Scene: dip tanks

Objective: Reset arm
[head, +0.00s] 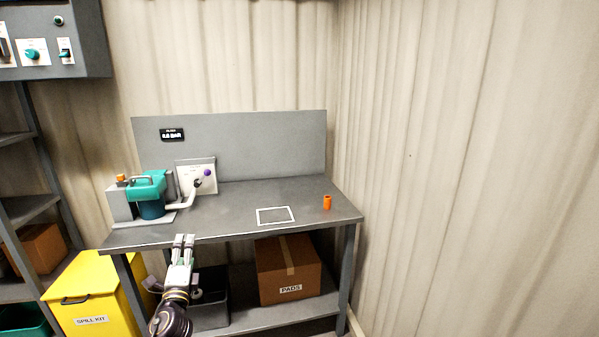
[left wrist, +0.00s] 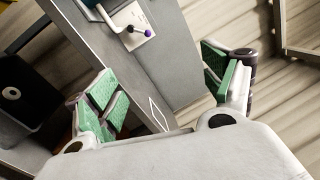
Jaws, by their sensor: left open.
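My left gripper (head: 184,240) is in front of the workbench's front edge in the head view, with its fingers pointing toward the bench. In the left wrist view its two green-padded fingers (left wrist: 165,90) stand wide apart with nothing between them. The grey workbench (head: 240,213) carries a teal pump unit (head: 150,190) at its left end. My right gripper is not in view.
An orange cylinder (head: 327,202) stands at the bench's right, near a white square outline (head: 275,216). A white panel with a purple-knobbed lever (head: 207,173) is at the back. A yellow spill kit bin (head: 92,298) and a PADS box (head: 288,270) are lower down.

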